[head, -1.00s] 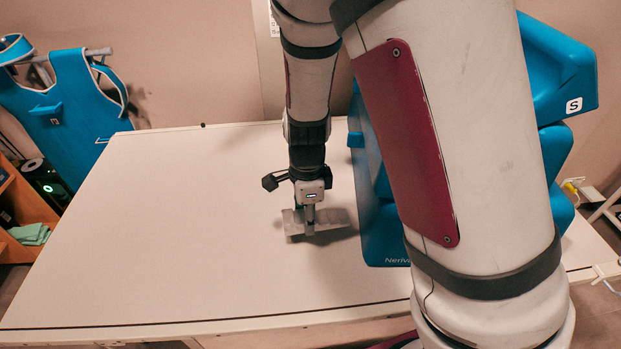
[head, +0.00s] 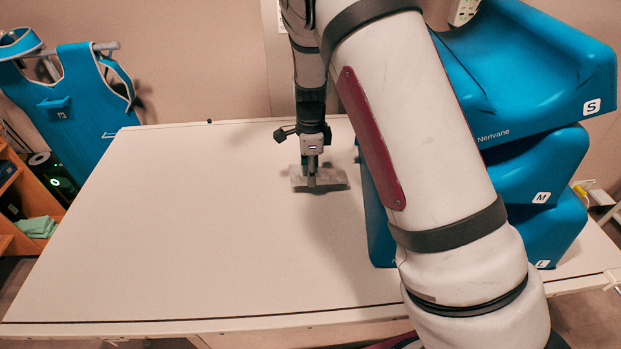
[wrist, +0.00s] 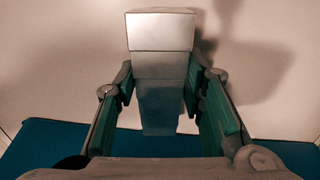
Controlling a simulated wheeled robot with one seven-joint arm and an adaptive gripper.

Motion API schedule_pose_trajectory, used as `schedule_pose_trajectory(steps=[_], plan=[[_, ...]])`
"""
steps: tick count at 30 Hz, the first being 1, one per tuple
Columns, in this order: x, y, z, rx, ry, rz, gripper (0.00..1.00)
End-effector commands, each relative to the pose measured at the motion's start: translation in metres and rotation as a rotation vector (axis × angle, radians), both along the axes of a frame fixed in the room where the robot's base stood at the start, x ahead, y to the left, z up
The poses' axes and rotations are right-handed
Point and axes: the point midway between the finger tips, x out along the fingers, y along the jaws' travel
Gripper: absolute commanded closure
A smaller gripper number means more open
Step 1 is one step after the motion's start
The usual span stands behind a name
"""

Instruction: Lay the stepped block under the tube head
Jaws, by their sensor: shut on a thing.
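The grey stepped block (head: 328,181) hangs below my gripper (head: 313,166) over the far middle part of the white table. My gripper is shut on the block. In the wrist view the block (wrist: 160,38) stands between the two green-padded fingers (wrist: 163,110), its upper face pale and its lower faces darker. A soft shadow lies on the table near it, and I cannot tell exactly how high it is held. The tube head does not show clearly in any view.
Blue positioning wedges marked S (head: 540,80), M (head: 540,170) and L (head: 560,235) are stacked on the table's right, partly behind my arm. A blue apron (head: 85,115) hangs at the left beside an orange shelf (head: 35,200). The left part of the white table (head: 190,230) is clear.

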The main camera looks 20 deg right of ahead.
Motion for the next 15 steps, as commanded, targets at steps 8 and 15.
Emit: schedule_pose_trajectory(steps=[8, 15], plan=[[0.007, -0.002, -0.023, -0.001, 0.002, -0.001, 1.00], [0.009, -0.002, -0.035, 0.000, -0.002, 0.001, 1.00]])
